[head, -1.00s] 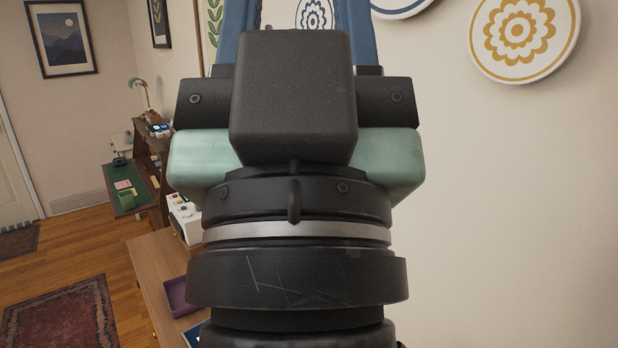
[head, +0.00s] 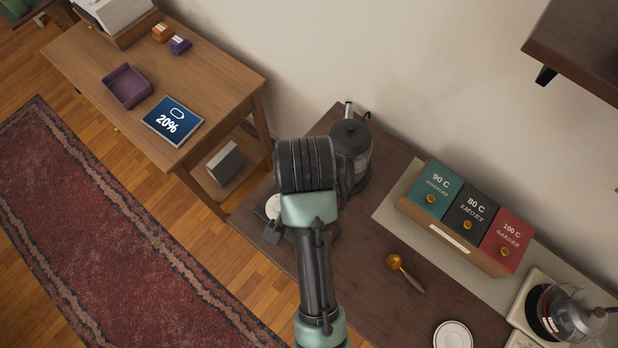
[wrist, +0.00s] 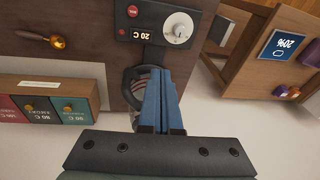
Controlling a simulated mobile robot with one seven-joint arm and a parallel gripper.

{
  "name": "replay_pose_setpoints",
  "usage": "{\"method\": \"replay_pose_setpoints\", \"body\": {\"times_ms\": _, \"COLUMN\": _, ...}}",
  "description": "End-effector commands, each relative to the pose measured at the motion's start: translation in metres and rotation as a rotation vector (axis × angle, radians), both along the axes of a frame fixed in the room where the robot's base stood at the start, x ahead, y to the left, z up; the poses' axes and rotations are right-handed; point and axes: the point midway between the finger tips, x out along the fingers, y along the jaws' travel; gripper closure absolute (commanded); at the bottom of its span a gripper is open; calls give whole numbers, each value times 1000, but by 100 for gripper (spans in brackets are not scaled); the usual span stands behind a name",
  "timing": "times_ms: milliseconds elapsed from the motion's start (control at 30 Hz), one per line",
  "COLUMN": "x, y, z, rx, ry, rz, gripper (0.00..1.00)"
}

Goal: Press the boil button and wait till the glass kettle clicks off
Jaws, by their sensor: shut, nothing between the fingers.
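The kettle (head: 352,150) stands at the back of the dark counter, with a dark lid; my arm hides part of it. In the wrist view its round dark rim and part of its body (wrist: 132,84) show beside my fingers. Its control panel has a display (wrist: 147,35) reading 20 C, a white dial (wrist: 179,28), a round red button (wrist: 132,11) and a smaller red spot (wrist: 122,32). The button labels are too small to read. My gripper (wrist: 176,72) is shut and empty, its blue fingers over the kettle area; contact cannot be told. The head view hides the fingers.
A rack with three tins (head: 467,217) and a brass scoop (head: 396,263) are right of my arm. A glass pot (head: 575,314) stands at the far right, near a white saucer (head: 453,335). A wooden side table (head: 215,75) holds a tablet (head: 172,121) showing 20%.

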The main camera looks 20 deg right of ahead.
Motion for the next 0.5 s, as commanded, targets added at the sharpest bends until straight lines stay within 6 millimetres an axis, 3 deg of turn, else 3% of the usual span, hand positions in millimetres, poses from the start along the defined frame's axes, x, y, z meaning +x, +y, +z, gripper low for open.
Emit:
{"method": "replay_pose_setpoints", "body": {"times_ms": 33, "x": -18, "y": 0, "z": -10, "rx": 14, "ry": 74, "rz": -28, "gripper": 100}}
{"method": "replay_pose_setpoints", "body": {"times_ms": 100, "x": -35, "y": 1, "z": -19, "rx": 28, "ry": 142, "rz": -57, "gripper": 100}}
{"method": "replay_pose_setpoints", "body": {"times_ms": 200, "x": -49, "y": 2, "z": -25, "rx": 37, "ry": 196, "rz": -79, "gripper": 100}}
{"method": "replay_pose_setpoints", "body": {"times_ms": 500, "x": -51, "y": 2, "z": -27, "rx": 38, "ry": 207, "rz": -83, "gripper": 100}}
